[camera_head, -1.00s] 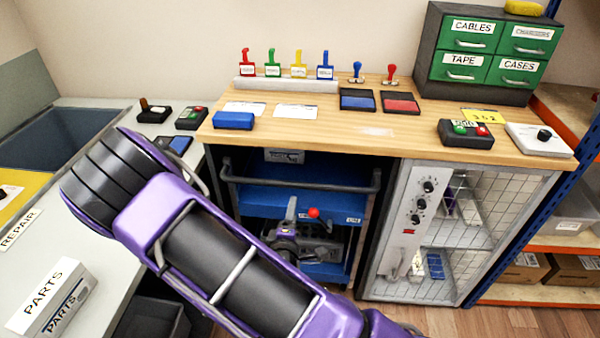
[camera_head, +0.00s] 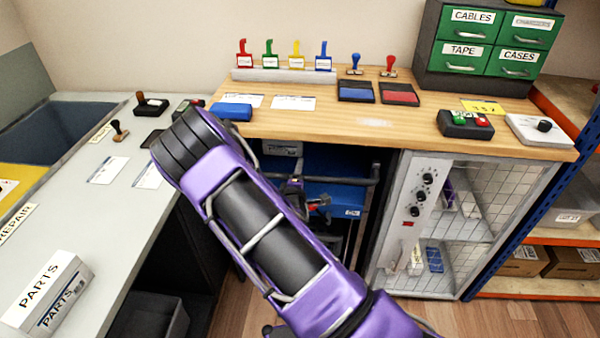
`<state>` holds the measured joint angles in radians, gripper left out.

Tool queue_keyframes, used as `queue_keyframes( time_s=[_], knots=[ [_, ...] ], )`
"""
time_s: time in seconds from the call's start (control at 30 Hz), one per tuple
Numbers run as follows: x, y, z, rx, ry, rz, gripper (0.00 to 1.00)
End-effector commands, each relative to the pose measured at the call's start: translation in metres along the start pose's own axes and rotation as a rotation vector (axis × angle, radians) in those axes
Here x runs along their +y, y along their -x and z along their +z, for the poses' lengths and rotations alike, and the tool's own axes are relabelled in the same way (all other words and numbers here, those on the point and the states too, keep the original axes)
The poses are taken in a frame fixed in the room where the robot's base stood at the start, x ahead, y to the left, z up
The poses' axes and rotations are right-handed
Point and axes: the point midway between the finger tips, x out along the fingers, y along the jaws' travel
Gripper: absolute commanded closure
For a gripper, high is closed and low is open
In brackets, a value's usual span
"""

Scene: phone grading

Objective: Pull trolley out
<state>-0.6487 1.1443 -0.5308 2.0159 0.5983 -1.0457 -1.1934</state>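The blue trolley (camera_head: 340,167) stands in the dark bay under the wooden worktop. Its dark handle bar (camera_head: 368,181) runs across its front; the right end shows, and my purple arm hides the left end. My gripper (camera_head: 297,186) is just beyond my arm, near the middle of the handle. My arm covers much of it, so whether its fingers are apart, or around the bar, cannot be told. A small red part shows beside the gripper. The trolley's lower part is mostly hidden.
A grey cabinet with mesh doors (camera_head: 455,204) stands right of the bay. A grey bench (camera_head: 75,230) with a PARTS box (camera_head: 45,290) is on the left. A dark bin (camera_head: 150,318) is below it. Wooden floor (camera_head: 500,318) is clear in front of the cabinet.

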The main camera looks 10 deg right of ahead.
Motion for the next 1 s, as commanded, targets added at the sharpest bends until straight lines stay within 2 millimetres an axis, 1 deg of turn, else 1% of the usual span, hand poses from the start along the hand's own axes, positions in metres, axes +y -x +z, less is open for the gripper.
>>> queue_keyframes(
  time_s=[0.13,0.37,0.4,0.47,0.5,0.57,0.6,0.7,1.0],
  knots=[
    [-0.0001,-0.0069,0.0000,0.000,0.001,0.000,0.43],
    [0.0000,-0.0075,0.0000,0.000,0.001,0.000,0.43],
    [0.0000,-0.0075,0.0000,0.000,0.001,0.000,0.47],
    [0.0000,-0.0074,0.0000,0.000,0.001,0.000,0.57],
    [0.0000,-0.0074,0.0000,0.000,0.001,0.000,0.65],
    [0.0000,-0.0073,0.0000,0.000,0.001,0.000,0.75],
    [0.0000,-0.0073,-0.0001,0.000,0.001,0.000,0.83],
    [0.0001,-0.0073,0.0000,0.000,0.000,0.000,1.00],
    [0.0002,-0.0072,-0.0001,0.000,0.000,0.000,1.00]
  ],
)
